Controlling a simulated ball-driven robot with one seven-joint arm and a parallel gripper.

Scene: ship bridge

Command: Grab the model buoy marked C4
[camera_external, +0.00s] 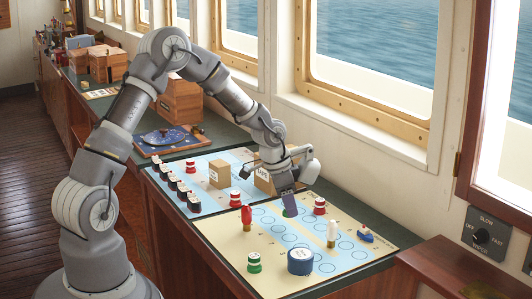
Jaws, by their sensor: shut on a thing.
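My gripper (288,204) points down over the light-blue and tan chart board (228,232) and is shut on a small green model buoy (290,212). The gripper hides most of this buoy, and I cannot tell whether it touches the board. The markings are too small to read, so I cannot tell which is C4.
A blue and white cylinder (300,262) and a small blue boat (366,235) stand on the near board. Brown boxes (219,174) and a row of black and white pieces (181,190) are farther back. Windows line the wall on the right.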

